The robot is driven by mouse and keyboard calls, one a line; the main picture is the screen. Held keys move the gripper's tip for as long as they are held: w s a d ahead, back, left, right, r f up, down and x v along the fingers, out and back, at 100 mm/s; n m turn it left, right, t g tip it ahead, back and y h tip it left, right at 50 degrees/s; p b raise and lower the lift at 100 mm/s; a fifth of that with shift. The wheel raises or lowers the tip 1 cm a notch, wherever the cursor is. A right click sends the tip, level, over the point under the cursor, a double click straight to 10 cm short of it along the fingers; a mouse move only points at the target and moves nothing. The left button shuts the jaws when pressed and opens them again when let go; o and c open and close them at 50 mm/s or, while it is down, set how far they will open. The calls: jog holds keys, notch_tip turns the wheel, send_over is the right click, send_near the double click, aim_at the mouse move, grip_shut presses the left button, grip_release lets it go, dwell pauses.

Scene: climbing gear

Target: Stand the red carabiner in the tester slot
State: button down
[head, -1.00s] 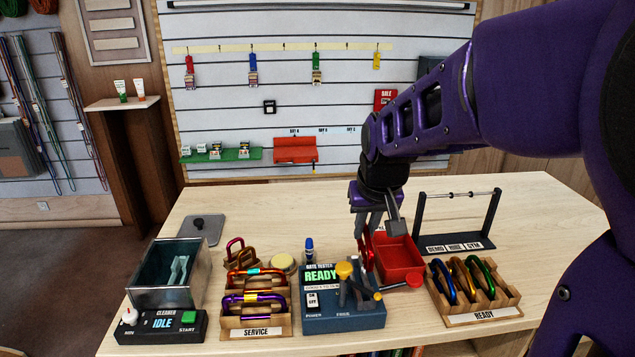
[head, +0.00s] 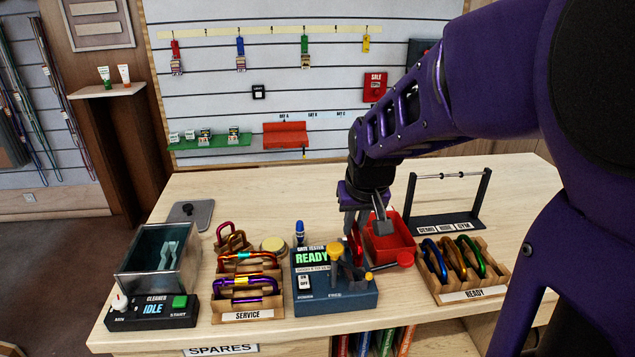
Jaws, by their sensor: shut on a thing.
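The red carabiner (head: 354,247) is held upright in my gripper (head: 356,232), which is shut on it. It hangs just behind the right part of the gate tester (head: 325,299), a blue box with a green READY display. A yellow knob and a lever stand on the tester's right half and partly hide the lower end of the carabiner. The slot itself cannot be made out, and I cannot tell whether the carabiner touches the tester.
A red tray (head: 393,232) stands close to the right of my gripper. The READY rack (head: 475,294) with several carabiners is at the right. The SERVICE rack (head: 247,316) and the cleaner (head: 152,313) are at the left. A black stand (head: 445,222) is behind.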

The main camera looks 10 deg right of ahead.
aim_at(352, 244)
jog(key=shift+f, duration=0.1)
jog(key=shift+f+b, duration=0.6)
jog(key=shift+f+b, duration=1)
jog(key=shift+f, duration=0.2)
jog(key=shift+f+b, duration=0.5)
jog(key=shift+f, duration=0.1)
jog(key=c, duration=0.8)
grip_release()
